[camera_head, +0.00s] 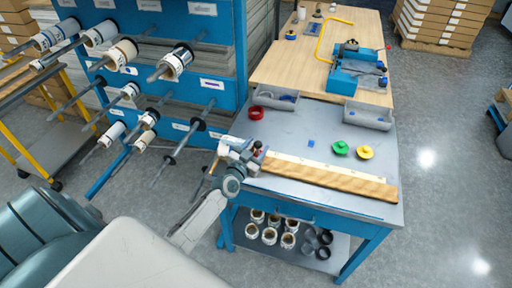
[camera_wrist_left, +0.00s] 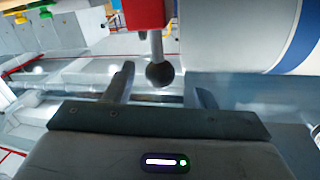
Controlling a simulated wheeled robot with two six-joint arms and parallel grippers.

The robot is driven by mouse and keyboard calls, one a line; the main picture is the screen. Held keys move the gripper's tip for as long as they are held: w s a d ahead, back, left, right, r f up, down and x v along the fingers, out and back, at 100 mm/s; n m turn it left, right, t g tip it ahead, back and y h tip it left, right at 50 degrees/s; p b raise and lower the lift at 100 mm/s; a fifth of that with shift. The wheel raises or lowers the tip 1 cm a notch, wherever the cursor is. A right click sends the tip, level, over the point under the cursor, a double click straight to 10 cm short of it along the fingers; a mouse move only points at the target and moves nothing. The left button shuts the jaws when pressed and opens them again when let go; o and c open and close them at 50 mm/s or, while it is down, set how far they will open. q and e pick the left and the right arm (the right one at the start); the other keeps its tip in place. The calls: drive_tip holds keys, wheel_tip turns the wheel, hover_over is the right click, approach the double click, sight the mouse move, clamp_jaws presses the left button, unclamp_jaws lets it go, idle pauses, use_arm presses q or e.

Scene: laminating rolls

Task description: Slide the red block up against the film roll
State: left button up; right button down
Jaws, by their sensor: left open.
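My left gripper (camera_head: 248,152) is at the left end of the grey worktable, near the blue roll rack. In the left wrist view its two fingers (camera_wrist_left: 162,88) are open and apart. A dark ball knob (camera_wrist_left: 160,74) on a grey rod shows between and beyond them. The red block (camera_wrist_left: 145,12) is at the top of that view, above the knob and cut off by the edge. A large white cylinder with a blue edge, apparently the film roll (camera_wrist_left: 225,35), is right of the block with a visible gap. Contact with the fingers cannot be told.
The blue rack (camera_head: 215,65) has several rods sticking out, some with rolls. Open floor lies at right.

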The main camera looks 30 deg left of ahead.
use_arm(q)
drive_tip(key=shift+s, duration=0.3)
drive_tip(key=s+p, duration=0.1)
drive_tip(key=s, duration=0.9)
drive_tip(key=shift+d, duration=0.2)
